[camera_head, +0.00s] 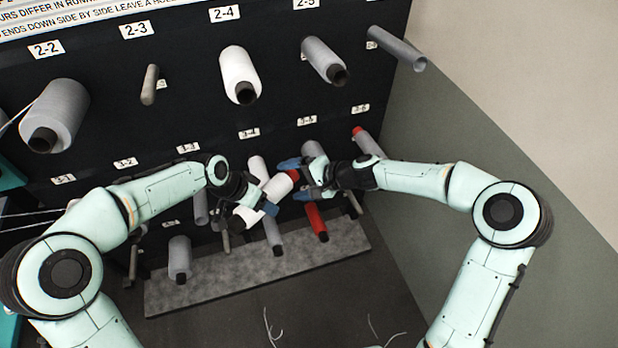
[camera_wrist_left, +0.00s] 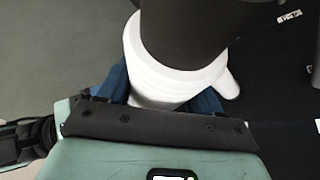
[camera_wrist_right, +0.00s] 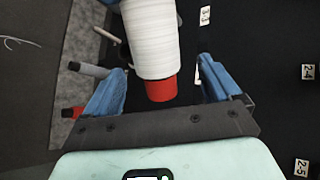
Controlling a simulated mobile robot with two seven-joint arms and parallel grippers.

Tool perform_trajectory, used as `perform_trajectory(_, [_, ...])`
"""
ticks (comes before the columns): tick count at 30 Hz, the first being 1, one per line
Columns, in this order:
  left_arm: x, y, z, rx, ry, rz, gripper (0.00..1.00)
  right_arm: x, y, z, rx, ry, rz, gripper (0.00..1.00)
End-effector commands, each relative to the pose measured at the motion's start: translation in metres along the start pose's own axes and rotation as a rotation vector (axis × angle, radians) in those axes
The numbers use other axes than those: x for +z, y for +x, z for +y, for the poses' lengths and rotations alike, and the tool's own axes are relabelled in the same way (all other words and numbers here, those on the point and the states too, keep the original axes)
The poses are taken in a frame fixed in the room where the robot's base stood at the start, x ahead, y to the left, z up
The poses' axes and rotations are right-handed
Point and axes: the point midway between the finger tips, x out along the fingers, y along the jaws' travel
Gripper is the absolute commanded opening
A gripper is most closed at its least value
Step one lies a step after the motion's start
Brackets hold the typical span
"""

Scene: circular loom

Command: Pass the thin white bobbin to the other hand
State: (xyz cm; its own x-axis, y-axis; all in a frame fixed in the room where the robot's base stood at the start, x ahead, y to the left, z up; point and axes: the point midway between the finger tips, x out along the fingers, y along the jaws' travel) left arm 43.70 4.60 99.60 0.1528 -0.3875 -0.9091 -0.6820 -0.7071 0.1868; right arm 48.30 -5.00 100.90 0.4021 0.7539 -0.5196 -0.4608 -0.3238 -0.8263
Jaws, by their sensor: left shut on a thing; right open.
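The thin white bobbin (camera_head: 279,187) is held aslant in front of the rack by my left gripper (camera_head: 258,193), whose blue fingers are shut on it. Its red end points towards my right gripper (camera_head: 294,179). In the left wrist view the white bobbin (camera_wrist_left: 160,85) fills the space between the fingers, with a wide dark part at the top of the picture. In the right wrist view the bobbin (camera_wrist_right: 152,38) reaches in from above. Its red tip sits between the open blue fingers, with gaps on both sides.
The dark rack holds grey and white bobbins on pegs, such as a white one (camera_head: 239,74) under label 2-4. A red bobbin (camera_head: 316,221) and a grey one (camera_head: 273,232) stick out just below the grippers. A grey ledge (camera_head: 215,290) runs along the bottom.

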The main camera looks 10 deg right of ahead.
Motion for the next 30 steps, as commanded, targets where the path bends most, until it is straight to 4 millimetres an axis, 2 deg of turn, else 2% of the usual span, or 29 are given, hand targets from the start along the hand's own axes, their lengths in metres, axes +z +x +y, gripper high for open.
perform_trajectory(3, [-0.001, 0.0, 0.0, 0.0, 0.0, 0.001, 0.0, 0.001, 0.024, 0.0, 0.0, -0.001, -0.005, 0.9])
perform_trajectory(9, [-0.001, 0.0, 0.0, 0.0, 0.0, 0.001, 0.0, 0.0, 0.051, 0.0, 0.001, -0.001, -0.002, 0.9])
perform_trajectory(15, [-0.001, -0.001, 0.0, 0.0, 0.001, 0.001, 0.0, 0.0, 0.061, 0.0, 0.001, -0.002, 0.0, 0.9])
perform_trajectory(23, [-0.001, -0.001, 0.0, -0.001, 0.0, 0.002, 0.0, 0.0, 0.062, 0.0, 0.001, -0.002, 0.001, 0.9])
perform_trajectory(28, [0.0, 0.0, 0.0, 0.0, 0.001, 0.001, 0.0, 0.0, 0.062, 0.0, 0.001, -0.002, 0.001, 0.35])
perform_trajectory(29, [0.0, 0.0, 0.0, 0.0, 0.001, 0.001, 0.0, 0.0, 0.062, 0.0, 0.001, -0.002, 0.0, 0.28])
perform_trajectory(30, [0.0, 0.0, 0.0, 0.0, 0.001, 0.0, 0.0, 0.0, 0.062, 0.0, 0.0, -0.002, 0.0, 0.27])
